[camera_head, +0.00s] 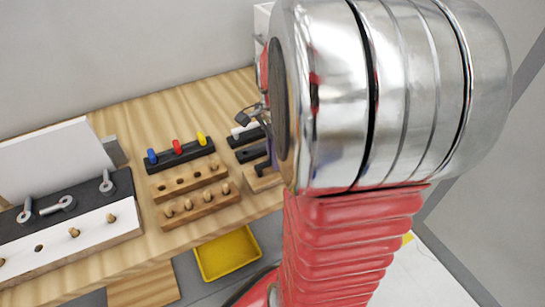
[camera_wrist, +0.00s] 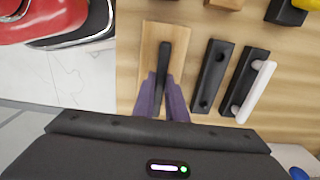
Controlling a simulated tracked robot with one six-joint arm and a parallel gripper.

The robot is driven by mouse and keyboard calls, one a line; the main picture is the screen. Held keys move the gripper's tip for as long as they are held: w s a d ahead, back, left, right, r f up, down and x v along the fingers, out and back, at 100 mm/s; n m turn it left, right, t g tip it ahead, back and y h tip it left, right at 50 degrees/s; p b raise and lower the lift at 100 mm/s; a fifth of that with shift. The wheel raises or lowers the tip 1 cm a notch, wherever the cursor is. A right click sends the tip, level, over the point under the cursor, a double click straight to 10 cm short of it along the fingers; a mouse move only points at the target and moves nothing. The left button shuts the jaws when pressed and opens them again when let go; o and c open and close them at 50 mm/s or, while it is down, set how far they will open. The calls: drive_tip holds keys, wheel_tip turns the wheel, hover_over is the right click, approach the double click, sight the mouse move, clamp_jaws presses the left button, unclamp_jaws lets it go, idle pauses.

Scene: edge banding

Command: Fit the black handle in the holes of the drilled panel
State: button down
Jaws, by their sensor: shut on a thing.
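My gripper (camera_wrist: 161,98) has purple fingers and is shut on the black handle (camera_wrist: 163,62), one finger on each side of it. The handle is a dark bar lying lengthwise over a light wooden board (camera_wrist: 149,42), which I take for the drilled panel. No holes show in the board; the handle and fingers cover its middle. I cannot tell whether the handle's ends sit in holes or just above. In the head view my arm hides most of this; the handle (camera_head: 263,170) and part of the board (camera_head: 262,184) show at its left edge.
Right of the board in the wrist view are an empty black block (camera_wrist: 212,76) with holes and another black block (camera_wrist: 244,78) with a white handle (camera_wrist: 257,92). The head view shows coloured pegs (camera_head: 177,147), wooden blocks (camera_head: 200,207), a white panel (camera_head: 85,231) and a yellow tray (camera_head: 228,254).

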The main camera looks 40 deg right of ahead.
drive_tip(key=shift+f, duration=0.1)
idle(0.3)
drive_tip(key=c, duration=1.7)
unclamp_jaws()
drive_tip(key=shift+s+r, duration=0.1)
drive_tip(key=shift+r, duration=2.45)
